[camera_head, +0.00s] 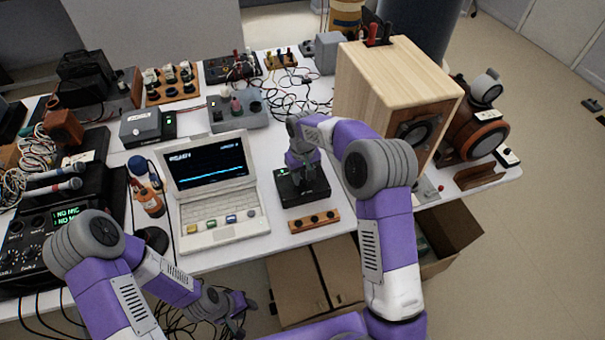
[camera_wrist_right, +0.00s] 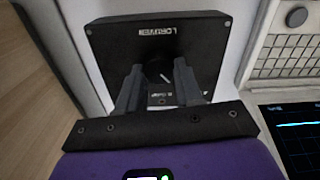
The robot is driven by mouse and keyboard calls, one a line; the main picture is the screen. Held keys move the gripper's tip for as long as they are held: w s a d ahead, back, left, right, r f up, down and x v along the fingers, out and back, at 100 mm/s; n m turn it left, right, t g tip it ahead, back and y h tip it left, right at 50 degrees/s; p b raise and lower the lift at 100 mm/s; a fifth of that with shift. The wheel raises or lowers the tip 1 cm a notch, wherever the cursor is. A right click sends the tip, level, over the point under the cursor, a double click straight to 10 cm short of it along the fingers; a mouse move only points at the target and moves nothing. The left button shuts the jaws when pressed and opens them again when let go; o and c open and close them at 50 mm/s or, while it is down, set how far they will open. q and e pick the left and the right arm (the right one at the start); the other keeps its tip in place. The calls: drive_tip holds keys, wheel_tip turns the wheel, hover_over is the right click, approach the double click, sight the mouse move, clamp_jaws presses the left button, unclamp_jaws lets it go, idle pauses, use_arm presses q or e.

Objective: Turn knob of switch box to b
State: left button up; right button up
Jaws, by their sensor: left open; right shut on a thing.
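The black switch box (camera_head: 313,196) stands on the white table to the right of the laptop, and it fills the top middle of the right wrist view (camera_wrist_right: 105,40). Its dark knob (camera_wrist_right: 158,76) has a white pointer line, seen slanted in that view. My right gripper (camera_head: 300,176) comes down from above and is shut on the knob, with one finger on each side in the right wrist view (camera_wrist_right: 158,68). The letters around the knob are too small or hidden to read. My left gripper (camera_head: 238,306) is open and empty, low in front of the table.
The open laptop (camera_head: 222,236) is close on the left of the box. A wooden strip with black knobs (camera_head: 314,220) lies just in front. A large wooden speaker (camera_head: 385,80) stands behind right. Cardboard boxes (camera_head: 322,278) are below the table edge.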

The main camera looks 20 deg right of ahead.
sight(303, 178)
drive_tip(key=m+p, duration=0.1)
drive_tip(key=m, duration=0.3)
drive_tip(key=shift+r+p, duration=0.1)
drive_tip(key=shift+p, duration=0.3)
drive_tip(key=shift+d+m+p, duration=0.1)
drive_tip(key=shift+m+p, duration=0.45)
drive_tip(key=shift+m, duration=0.95)
drive_tip(key=o, duration=1)
drive_tip(key=shift+o, duration=0.2)
wheel_tip(303, 178, up, 8)
drive_tip(key=shift+f+p, duration=0.25)
drive_tip(key=shift+p, duration=0.65)
